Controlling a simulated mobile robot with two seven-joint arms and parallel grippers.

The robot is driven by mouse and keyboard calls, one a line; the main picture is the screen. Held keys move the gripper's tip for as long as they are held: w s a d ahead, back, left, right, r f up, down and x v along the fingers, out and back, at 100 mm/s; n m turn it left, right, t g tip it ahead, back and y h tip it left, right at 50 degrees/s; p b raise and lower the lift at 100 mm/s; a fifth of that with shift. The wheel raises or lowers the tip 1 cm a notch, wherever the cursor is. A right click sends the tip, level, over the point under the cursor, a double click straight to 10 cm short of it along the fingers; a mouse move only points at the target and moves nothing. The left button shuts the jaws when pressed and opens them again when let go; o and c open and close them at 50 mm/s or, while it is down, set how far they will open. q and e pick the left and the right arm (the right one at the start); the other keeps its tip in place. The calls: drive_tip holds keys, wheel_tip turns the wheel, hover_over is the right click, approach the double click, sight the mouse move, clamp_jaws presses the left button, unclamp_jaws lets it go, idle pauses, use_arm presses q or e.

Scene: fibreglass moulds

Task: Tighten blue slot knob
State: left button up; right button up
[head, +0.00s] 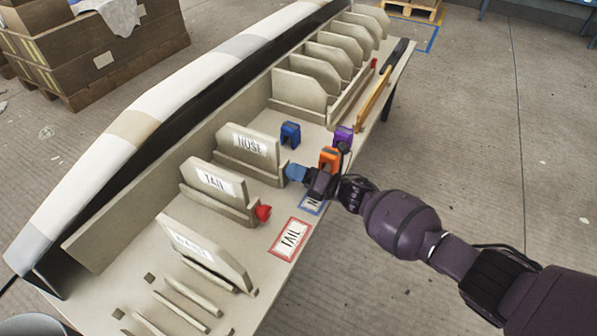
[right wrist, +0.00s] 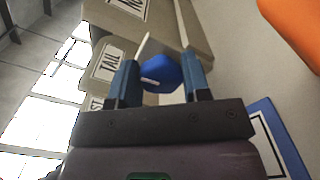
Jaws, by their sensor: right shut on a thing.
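The blue slot knob (right wrist: 160,74) shows in the right wrist view between the two blue fingers of my right gripper (right wrist: 162,80), which is shut on it. In the head view my right gripper (head: 293,172) is at the near end of the slot holding the NOSE panel (head: 247,147); its fingers hide the knob there. The NOSE panel stands upright in its slot. I cannot tell how tight the knob is. My left gripper is in neither view.
A TAIL panel (head: 213,181) with a red knob (head: 263,212) stands next to it. Blue (head: 290,133), orange (head: 329,157) and purple (head: 343,136) clamp-like pieces stand close to my right gripper. A red-edged TAIL card (head: 290,239) lies near the table edge.

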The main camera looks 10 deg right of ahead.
drive_tip(key=shift+f, duration=0.1)
idle(0.4)
drive_tip(key=o, duration=0.9)
drive_tip(key=shift+d, duration=0.15)
drive_tip(key=shift+p+v, duration=1.15)
drive_tip(key=shift+v, duration=4.2)
drive_tip(key=shift+s, duration=0.1)
